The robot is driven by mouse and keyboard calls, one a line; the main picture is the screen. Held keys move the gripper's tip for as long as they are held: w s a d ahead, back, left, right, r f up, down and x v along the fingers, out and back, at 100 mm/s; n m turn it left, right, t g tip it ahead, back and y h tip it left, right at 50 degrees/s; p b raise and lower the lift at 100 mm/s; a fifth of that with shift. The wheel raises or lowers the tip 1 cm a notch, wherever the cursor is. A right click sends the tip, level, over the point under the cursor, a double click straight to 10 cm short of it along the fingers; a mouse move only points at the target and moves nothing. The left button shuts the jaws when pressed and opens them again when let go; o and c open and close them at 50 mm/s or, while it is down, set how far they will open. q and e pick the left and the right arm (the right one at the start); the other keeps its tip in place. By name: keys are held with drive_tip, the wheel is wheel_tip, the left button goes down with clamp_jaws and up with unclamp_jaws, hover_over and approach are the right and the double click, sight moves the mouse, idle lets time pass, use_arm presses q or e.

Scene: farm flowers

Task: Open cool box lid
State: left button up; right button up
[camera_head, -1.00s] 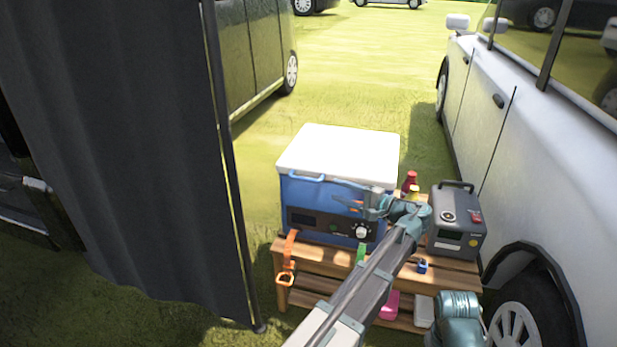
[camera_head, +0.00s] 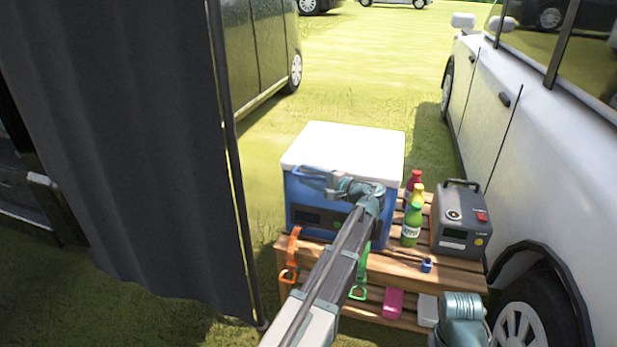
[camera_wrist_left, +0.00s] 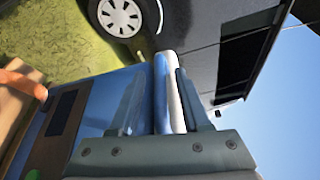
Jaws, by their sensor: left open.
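The cool box (camera_head: 300,205) is blue with a white lid (camera_head: 345,148), and it stands on a wooden slatted table. The lid is shut. My left gripper (camera_head: 308,179) is open at the front left edge of the lid, by the blue handle. In the left wrist view the white lid edge (camera_wrist_left: 175,105) and a blue strip beside it show between the two fingers (camera_wrist_left: 158,100). I cannot tell whether the fingers touch them. My left forearm hides part of the box's front panel. My right gripper is not in view.
A dark curtain (camera_head: 120,150) is left, a white car (camera_head: 540,170) right.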

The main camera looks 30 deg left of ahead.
use_arm(q)
clamp_jaws()
idle(1.4)
